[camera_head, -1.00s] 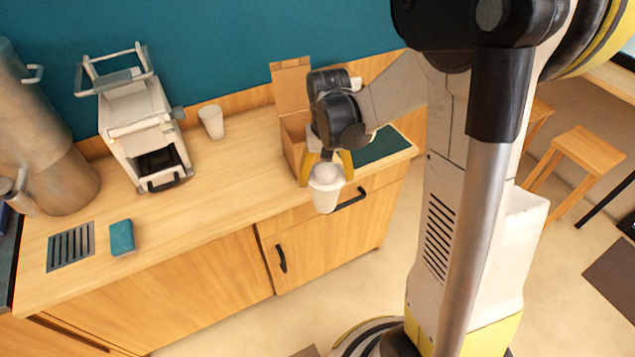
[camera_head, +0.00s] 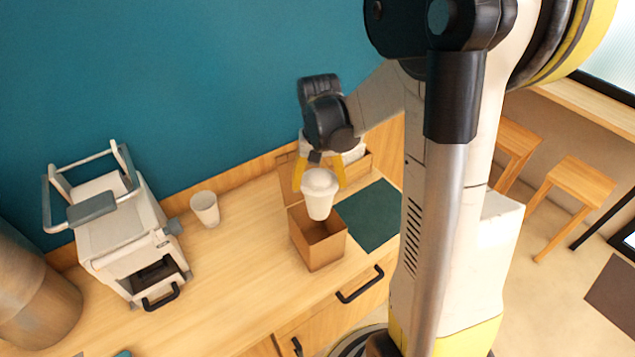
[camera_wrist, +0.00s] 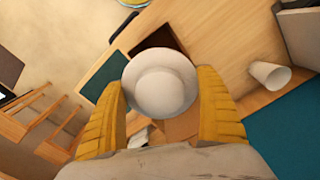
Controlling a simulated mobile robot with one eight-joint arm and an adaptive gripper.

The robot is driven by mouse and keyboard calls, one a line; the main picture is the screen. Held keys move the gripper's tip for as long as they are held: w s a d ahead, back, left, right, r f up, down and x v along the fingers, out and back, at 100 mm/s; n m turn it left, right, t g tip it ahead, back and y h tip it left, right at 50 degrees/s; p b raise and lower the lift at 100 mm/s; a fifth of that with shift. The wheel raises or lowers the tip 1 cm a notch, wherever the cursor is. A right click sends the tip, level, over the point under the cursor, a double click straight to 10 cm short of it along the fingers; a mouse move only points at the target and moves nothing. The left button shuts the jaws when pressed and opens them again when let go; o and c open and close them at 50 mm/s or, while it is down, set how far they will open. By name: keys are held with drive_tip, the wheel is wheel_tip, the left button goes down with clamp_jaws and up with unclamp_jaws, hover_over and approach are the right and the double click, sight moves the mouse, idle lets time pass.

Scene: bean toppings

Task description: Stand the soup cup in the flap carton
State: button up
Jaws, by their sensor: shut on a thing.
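The white lidded soup cup (camera_head: 319,200) is upright between the yellow fingers of my gripper (camera_head: 319,178), which is shut on it. The cup hangs over the open flap carton (camera_head: 317,247); its base appears near the rim height, but I cannot tell whether it is inside. The brown carton stands on the counter with its flap raised at the back. In the wrist view, the cup's round lid (camera_wrist: 161,82) fills the space between the fingers (camera_wrist: 162,110) and hides much of the carton (camera_wrist: 160,37).
A dark green mat (camera_head: 371,215) lies right of the carton. A white tapered cup (camera_head: 205,209) stands to the left. A white machine with a handle (camera_head: 125,235) is farther left. A wooden box (camera_head: 382,158) stands behind the mat. The counter in front of the white cup is clear.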

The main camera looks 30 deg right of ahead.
drive_tip(key=shift+s+f, duration=0.25)
drive_tip(key=shift+f, duration=0.05)
drive_tip(key=shift+w+f+b, duration=0.1)
drive_tip(key=shift+f+b, duration=1.7)
drive_tip(key=shift+f, duration=0.45)
wheel_tip(320, 180, down, 10)
drive_tip(key=b, duration=0.8)
drive_tip(key=shift+r, duration=0.2)
drive_tip(key=o, duration=0.8)
drive_tip(key=shift+c, duration=0.2)
wheel_tip(320, 180, up, 12)
drive_tip(key=p, duration=0.8)
